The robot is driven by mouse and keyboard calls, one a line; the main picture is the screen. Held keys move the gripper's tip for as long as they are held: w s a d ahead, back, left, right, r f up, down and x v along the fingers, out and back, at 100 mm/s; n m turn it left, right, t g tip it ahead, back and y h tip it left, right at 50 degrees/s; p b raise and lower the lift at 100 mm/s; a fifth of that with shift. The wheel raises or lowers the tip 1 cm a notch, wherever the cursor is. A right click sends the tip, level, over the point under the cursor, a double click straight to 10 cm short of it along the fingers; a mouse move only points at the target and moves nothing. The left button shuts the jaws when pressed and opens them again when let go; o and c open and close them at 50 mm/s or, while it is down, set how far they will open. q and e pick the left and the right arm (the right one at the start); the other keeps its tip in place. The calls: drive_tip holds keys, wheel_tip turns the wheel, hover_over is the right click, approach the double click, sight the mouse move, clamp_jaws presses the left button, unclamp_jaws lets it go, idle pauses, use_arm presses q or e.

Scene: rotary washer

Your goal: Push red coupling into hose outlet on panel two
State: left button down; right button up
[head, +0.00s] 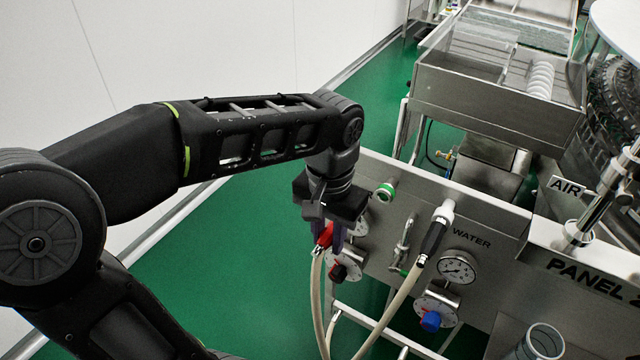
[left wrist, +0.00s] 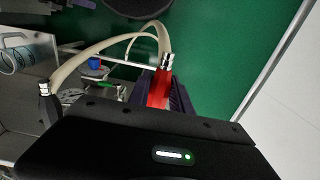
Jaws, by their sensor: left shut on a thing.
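My left gripper (head: 327,236) is shut on the red coupling (head: 323,240), in front of the steel panel's left end. In the left wrist view the red coupling (left wrist: 160,88) sits between the dark purple fingers, with a metal collar and a beige hose (left wrist: 97,47) at its end. The panel (head: 510,245) carries the lettering PANEL 2 at right. A green-ringed outlet (head: 385,192) stands out from it, right of and slightly above my gripper. The coupling is apart from this outlet. My right gripper is not in view.
A black-sleeved hose end (head: 433,238) is on the panel beside the WATER label. A steel tray machine (head: 500,75) stands behind. Green floor is clear at left.

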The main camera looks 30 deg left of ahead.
use_arm(q)
drive_tip(key=shift+d, duration=2)
drive_tip(key=shift+w, duration=0.15)
drive_tip(key=w+p, duration=0.1)
drive_tip(key=w, duration=0.4)
drive_tip(key=shift+w+a, duration=0.1)
drive_tip(key=shift+w, duration=0.25)
idle(0.7)
drive_tip(key=shift+w, duration=0.65)
idle(1.4)
drive_tip(key=c, duration=1.1)
unclamp_jaws()
